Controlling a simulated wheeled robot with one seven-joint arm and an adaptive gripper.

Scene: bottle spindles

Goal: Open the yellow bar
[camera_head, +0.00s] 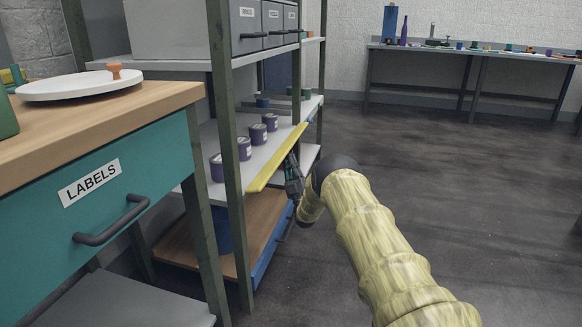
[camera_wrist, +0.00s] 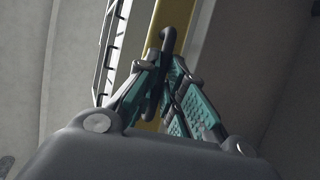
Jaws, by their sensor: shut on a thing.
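The yellow bar (camera_head: 278,158) runs along the front of the middle shelf, in front of a row of purple tins. It lies between the near and far shelf posts. My gripper (camera_head: 292,178) is at the bar's front side, near its middle. In the wrist view the bar (camera_wrist: 176,18) runs up behind the fingers, with a dark hooked handle (camera_wrist: 167,37) in front of it. My gripper (camera_wrist: 160,88) is closed around this handle there. The fingers hide the handle's lower part.
Purple tins (camera_head: 244,149) stand on the shelf behind the bar. A teal drawer cabinet (camera_head: 110,195) labelled LABELS stands at the near left, its wooden top holding a white disc (camera_head: 80,86). A blue-fronted tray (camera_head: 270,245) is below. Open floor (camera_head: 460,190) lies to the right.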

